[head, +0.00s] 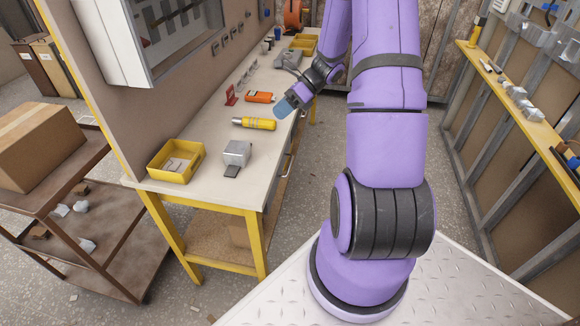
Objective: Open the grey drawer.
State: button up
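A workbench (200,194) with a pale top and yellow frame runs away from me at the left. Under its right edge is a narrow grey drawer front (279,176), seen at a steep angle, with a small handle. The drawer looks shut. My gripper (283,108) is over the bench's right edge, farther back than the near part of the drawer front, and points down and left. Its bluish tip is small here, so I cannot tell whether the fingers are open or shut. It appears apart from the drawer.
On the bench are a yellow bin (176,163), a grey metal block (237,153), a yellow-handled tool (255,123) and an orange item (259,97). A brown cart (75,225) with a cardboard box stands left. A yellow shelf (520,115) lines the right wall.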

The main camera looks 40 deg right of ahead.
jog(key=s+d+f+m+t, duration=0.1)
jog(key=d+f+m+t, duration=0.1)
jog(key=d+f+m, duration=0.4)
jog(key=s+d+f+m+t, duration=0.1)
jog(key=d+f+m+t, duration=0.2)
jog(key=f, duration=0.4)
jog(key=m+t+h, duration=0.2)
jog(key=m+t, duration=0.3)
jog(key=m, duration=0.5)
send_near(290, 165)
jog(key=x, duration=1)
jog(key=shift+f, duration=0.25)
grip_shut()
